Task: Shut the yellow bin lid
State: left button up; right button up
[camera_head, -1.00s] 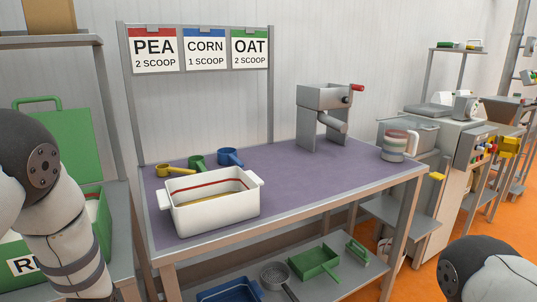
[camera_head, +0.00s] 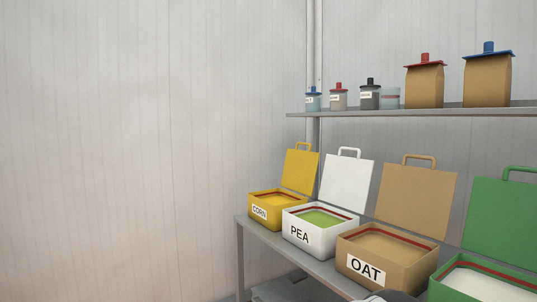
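The yellow bin (camera_head: 281,214) with a CORN label stands at the left end of the bench. Its yellow lid (camera_head: 300,170) is open, standing up at the back of the bin with its handle on top. Yellow contents show inside the bin's rim. Neither of my grippers is in view.
The white PEA bin (camera_head: 293,221), tan OAT bin (camera_head: 353,250) and a green bin (camera_head: 447,294) stand in a row to the right, all with lids raised. A shelf (camera_head: 400,112) above holds several jars and two brown bags. Bare wall is at left.

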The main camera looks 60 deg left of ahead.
aim_at(300, 169)
jog(key=u, duration=1.85)
jog(key=i+j+z, duration=0.45)
jog(key=j, duration=0.2)
jog(key=i+j+z, duration=0.35)
jog(key=j+z, duration=0.15)
jog(key=j, duration=0.25)
jog(key=i+j+z, duration=0.2)
jog(key=j, duration=0.2)
jog(key=j+z, duration=0.25)
jog(key=j, duration=0.2)
jog(key=j+z, duration=0.25)
jog(key=j, duration=0.2)
